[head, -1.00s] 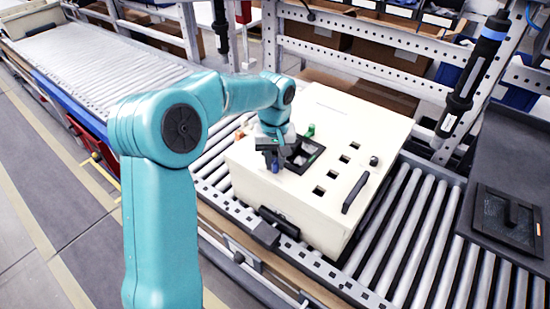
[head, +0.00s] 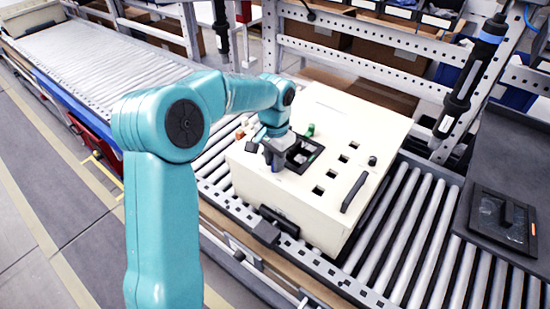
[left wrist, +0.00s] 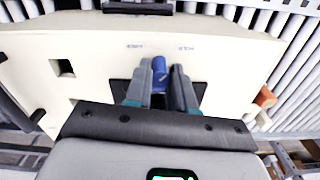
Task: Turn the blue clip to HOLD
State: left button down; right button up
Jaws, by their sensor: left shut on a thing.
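The blue clip (left wrist: 159,72) shows in the left wrist view between the two fingertips of my left gripper (left wrist: 160,82). The gripper is shut on it, with one finger on each side. In the head view my left gripper (head: 274,158) is at the near left part of the cream box's top, and the clip is hidden behind it. Two small printed words sit on the cream panel beyond the clip. The right-hand one (left wrist: 185,48) looks like HOLD upside down; the left one (left wrist: 135,46) is hard to read. My right gripper is not in view.
The cream box (head: 335,115) stands on a roller conveyor (head: 415,215). Its top has a dark-framed opening (head: 318,147), a green part (head: 310,130), several square holes and a black handle (head: 354,193). A dark tool (head: 474,75) hangs at the right.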

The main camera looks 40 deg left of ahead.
pick_arm(q)
jog(key=shift+m, duration=0.6)
jog(key=c, duration=0.9)
grip_release()
jog(key=shift+w, duration=0.1)
notch_tip(320, 180, up, 16)
jog(key=shift+r+p, duration=0.2)
jog(key=shift+p, duration=0.25)
